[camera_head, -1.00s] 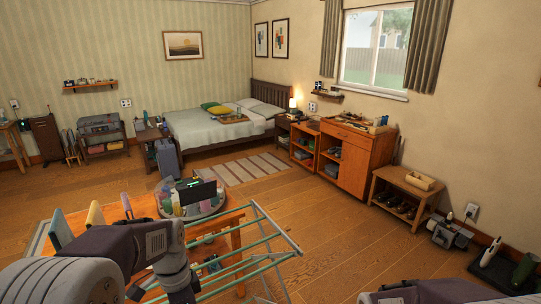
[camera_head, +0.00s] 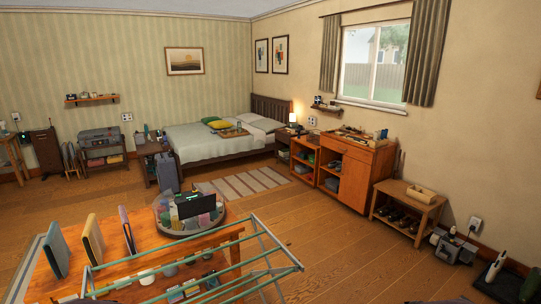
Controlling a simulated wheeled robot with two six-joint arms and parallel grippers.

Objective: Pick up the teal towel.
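I cannot pick out a teal towel with certainty. A small bluish folded item (camera_head: 333,168) lies in the lower open part of the orange cabinet (camera_head: 367,172) under the window; it is too small to tell whether it is a towel. The rack (camera_head: 262,262) in the foreground has teal-green bars, and no cloth shows on its visible bars. Neither of my grippers is in view.
Beside the rack, an orange wooden table (camera_head: 150,243) carries upright book-like panels (camera_head: 92,242) and a round tray (camera_head: 222,221) of items. A bed (camera_head: 212,142), a striped rug (camera_head: 243,183) and a low shoe bench (camera_head: 408,207) stand beyond. Wooden floor (camera_head: 325,235) is clear between.

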